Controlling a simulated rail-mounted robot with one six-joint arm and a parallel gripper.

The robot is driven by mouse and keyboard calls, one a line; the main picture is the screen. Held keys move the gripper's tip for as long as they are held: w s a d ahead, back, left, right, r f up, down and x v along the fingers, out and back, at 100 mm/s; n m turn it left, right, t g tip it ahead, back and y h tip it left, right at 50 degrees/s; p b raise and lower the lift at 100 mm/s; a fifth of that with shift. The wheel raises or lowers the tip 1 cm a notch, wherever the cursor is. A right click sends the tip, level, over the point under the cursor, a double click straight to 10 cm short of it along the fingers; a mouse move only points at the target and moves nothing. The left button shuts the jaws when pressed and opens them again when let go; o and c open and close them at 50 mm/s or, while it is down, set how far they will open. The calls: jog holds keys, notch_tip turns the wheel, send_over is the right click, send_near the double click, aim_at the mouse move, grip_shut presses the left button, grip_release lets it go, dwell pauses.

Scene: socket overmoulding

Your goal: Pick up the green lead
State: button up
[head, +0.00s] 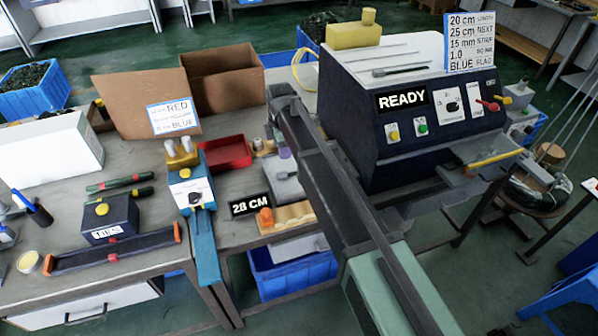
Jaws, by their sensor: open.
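I cannot make out a thing that is clearly the green lead. Two short dark rods with green and red parts, an upper one (120,183) and a lower one (124,197), lie on the left bench; I cannot tell what they are. My own arm crosses the middle of the head view from the lower right to the upper centre. My gripper cannot be made out and may be hidden behind the arm. A yellow rod-shaped piece (495,158) lies at the machine's front ledge.
A dark machine (433,138) reading READY stands right of my arm. A red tray (226,153), a 28 CM sign (250,205), a cardboard box (222,80) and a TIES box (108,217) occupy the benches. A blue crate (290,272) sits below. Thin rods (568,120) stand far right.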

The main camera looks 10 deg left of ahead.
aim_at(284, 173)
notch_tip(284, 173, down, 11)
jog(key=b, duration=1)
jog(key=shift+s, duration=0.1)
jog(key=shift+r, duration=0.2)
grip_shut()
